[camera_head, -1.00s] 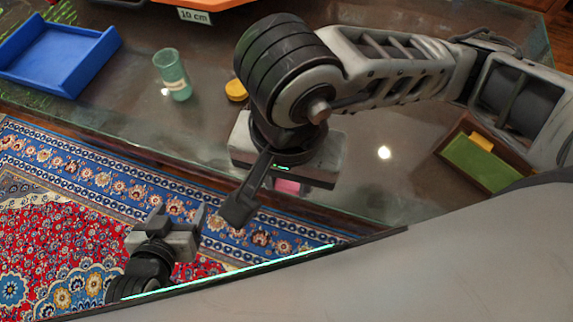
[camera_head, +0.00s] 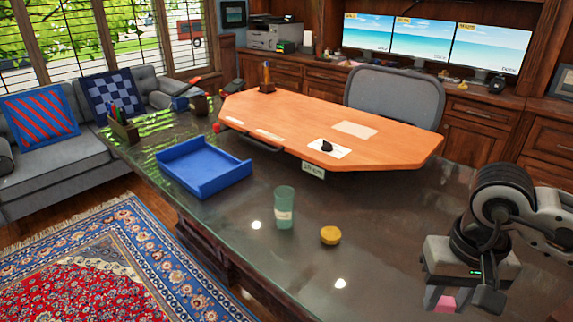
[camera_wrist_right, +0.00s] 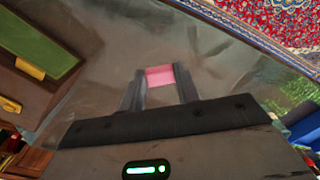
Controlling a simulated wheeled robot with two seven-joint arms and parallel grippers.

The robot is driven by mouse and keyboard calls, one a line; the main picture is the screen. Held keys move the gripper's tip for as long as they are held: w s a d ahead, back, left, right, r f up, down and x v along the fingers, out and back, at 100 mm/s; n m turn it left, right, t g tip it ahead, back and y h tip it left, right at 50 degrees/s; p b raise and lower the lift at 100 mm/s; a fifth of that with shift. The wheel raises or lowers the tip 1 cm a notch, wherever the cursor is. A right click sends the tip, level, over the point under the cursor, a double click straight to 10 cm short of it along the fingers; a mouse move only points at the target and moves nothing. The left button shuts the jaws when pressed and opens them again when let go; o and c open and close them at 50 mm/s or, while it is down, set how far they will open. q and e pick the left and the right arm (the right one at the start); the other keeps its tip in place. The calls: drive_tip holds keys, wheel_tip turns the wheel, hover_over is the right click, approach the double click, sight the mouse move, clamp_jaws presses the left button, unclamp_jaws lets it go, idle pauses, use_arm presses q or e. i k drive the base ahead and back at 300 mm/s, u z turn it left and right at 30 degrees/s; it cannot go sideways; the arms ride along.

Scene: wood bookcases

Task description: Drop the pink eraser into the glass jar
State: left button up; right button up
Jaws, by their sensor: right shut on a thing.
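The pink eraser (camera_head: 445,303) is between the fingers of my right gripper (camera_head: 460,302), at the lower right of the head view. In the right wrist view the eraser (camera_wrist_right: 160,76) sits between the two dark fingertips of the gripper (camera_wrist_right: 162,84), which is shut on it. The glass jar (camera_head: 284,208), greenish with a pale label, stands upright and open on the glass-topped desk, left of the gripper and apart from it. My left gripper is out of view.
A round yellow lid (camera_head: 330,235) lies right of the jar. A blue tray (camera_head: 203,168) is to the left. An orange raised board (camera_head: 300,122) stands behind the jar. The wrist view shows a green-lined brown box (camera_wrist_right: 40,40). Desk between gripper and lid is clear.

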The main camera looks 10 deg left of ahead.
sight(285, 224)
drive_tip(key=z, duration=0.15)
drive_tip(key=k, duration=0.6)
drive_tip(key=u, duration=1.1)
drive_tip(key=i, duration=0.9)
drive_tip(key=z, duration=0.4)
drive_tip(key=i, duration=0.75)
drive_tip(key=z, duration=0.55)
